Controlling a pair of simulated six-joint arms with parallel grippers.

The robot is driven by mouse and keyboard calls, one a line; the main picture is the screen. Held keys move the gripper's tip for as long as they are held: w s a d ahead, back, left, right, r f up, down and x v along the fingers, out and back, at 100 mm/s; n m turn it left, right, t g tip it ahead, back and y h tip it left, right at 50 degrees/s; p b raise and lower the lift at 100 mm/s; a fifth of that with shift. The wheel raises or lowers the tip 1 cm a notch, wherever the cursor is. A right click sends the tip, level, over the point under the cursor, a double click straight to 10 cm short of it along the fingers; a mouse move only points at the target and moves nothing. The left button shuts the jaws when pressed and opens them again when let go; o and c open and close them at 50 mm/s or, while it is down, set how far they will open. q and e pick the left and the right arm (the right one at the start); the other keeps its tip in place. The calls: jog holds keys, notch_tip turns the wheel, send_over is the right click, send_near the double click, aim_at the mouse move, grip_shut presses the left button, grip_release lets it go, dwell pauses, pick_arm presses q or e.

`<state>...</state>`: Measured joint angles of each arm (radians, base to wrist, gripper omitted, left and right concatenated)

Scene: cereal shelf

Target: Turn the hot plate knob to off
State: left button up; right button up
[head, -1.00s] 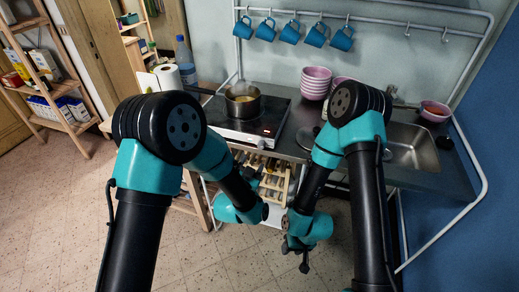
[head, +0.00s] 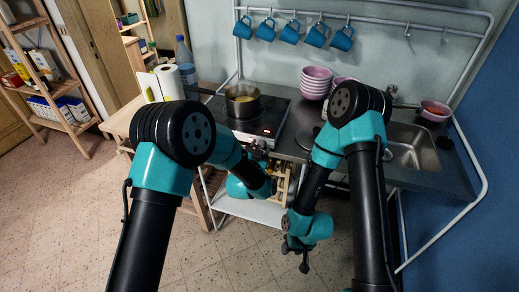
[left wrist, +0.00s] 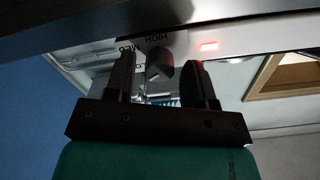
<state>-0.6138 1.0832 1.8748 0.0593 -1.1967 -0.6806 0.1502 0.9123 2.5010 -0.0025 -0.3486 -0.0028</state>
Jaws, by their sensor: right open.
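In the head view my left gripper (head: 259,150) is at the hot plate's front edge, where the knob is hard to make out. My right gripper (head: 303,261) is open and empty, low in front of the counter.
A pot (head: 243,103) with food stands on the hot plate. Pink bowls (head: 315,83) are stacked behind it to the right, near the sink (head: 413,147). A paper roll (head: 170,82) and a bottle (head: 185,58) stand left. Blue mugs (head: 290,33) hang above.

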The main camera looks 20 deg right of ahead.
pick_arm(q)
jog(key=c, duration=0.8)
jog(key=shift+n, duration=0.5)
jog(key=n, duration=1.1)
jog(key=o, duration=1)
jog(key=shift+c, duration=0.2)
